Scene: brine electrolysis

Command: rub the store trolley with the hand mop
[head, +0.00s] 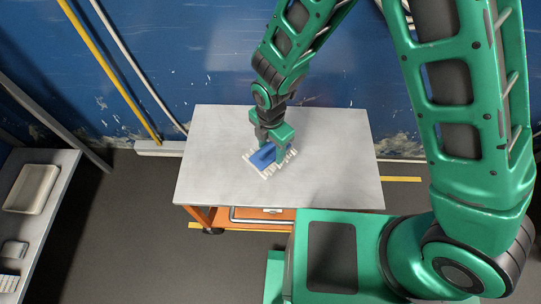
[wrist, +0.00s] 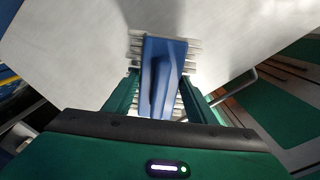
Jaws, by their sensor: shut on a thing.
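The store trolley (head: 335,140) has a pale grey flat top and an orange frame below; its top also fills the upper part of the wrist view (wrist: 225,25). The hand mop (head: 261,157) is a blue block with a fringe of pale strands. It is over the trolley top, left of its middle, and appears to touch it. In the wrist view the mop (wrist: 172,50) lies between the two green fingers. My gripper (head: 271,150) points down and is shut on the mop. The fingers hide part of the mop, and its underside is hidden.
At the left is a grey shelf or bench (head: 52,215) with a pale tray (head: 32,188) and small items. A blue wall (head: 190,60) with a yellow pipe (head: 112,70) stands behind the trolley. The trolley top around the mop is clear.

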